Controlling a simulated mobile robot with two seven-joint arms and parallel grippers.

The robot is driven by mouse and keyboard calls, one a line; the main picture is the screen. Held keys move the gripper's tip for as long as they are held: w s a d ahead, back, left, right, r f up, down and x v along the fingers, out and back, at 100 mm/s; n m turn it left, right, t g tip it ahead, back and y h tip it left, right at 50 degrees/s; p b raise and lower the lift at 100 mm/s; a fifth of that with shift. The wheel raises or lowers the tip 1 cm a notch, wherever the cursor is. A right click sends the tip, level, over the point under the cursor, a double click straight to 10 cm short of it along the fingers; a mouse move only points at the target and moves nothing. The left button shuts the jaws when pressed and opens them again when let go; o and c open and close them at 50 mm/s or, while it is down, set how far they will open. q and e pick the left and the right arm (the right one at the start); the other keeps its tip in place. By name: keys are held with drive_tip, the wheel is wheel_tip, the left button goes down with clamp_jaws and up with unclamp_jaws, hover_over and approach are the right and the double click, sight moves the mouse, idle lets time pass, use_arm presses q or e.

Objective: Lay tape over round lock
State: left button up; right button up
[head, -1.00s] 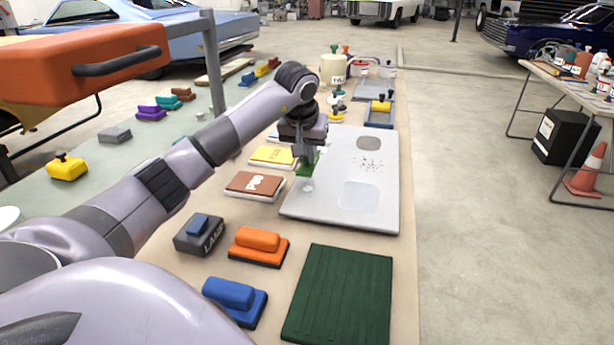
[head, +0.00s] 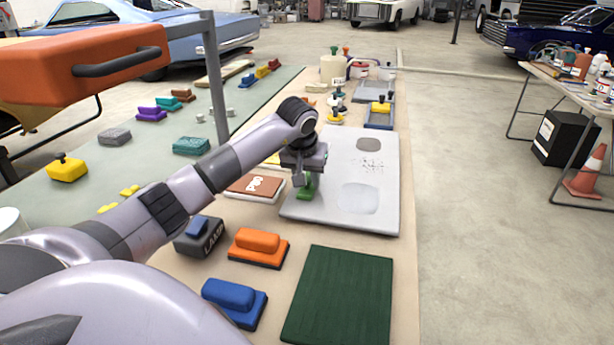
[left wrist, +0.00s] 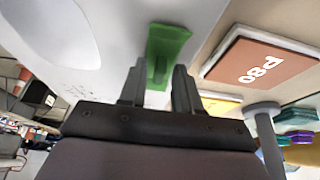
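A pale grey panel (head: 378,218) lies flat on the bench; it also fills the upper left of the left wrist view (left wrist: 125,30). My left gripper (head: 303,178) is over the panel's left edge area, pointing down. In the left wrist view its fingers (left wrist: 159,86) are closed on the upright tab of a green piece, seemingly the tape (left wrist: 168,42), with a flat wider part beyond the tips. The green tape also shows in the head view (head: 308,188). I cannot tell whether it touches the panel. The round lock is hidden behind the tape and gripper. My right gripper is not in view.
A brown P80 pad (head: 255,187) lies left of the panel. Trays and pots stand beyond the panel.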

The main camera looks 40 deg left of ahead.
use_arm(q)
drive_tip(key=shift+r, duration=0.1)
drive_tip(key=v, duration=1.2)
drive_tip(key=shift+d, duration=0.1)
idle(0.4)
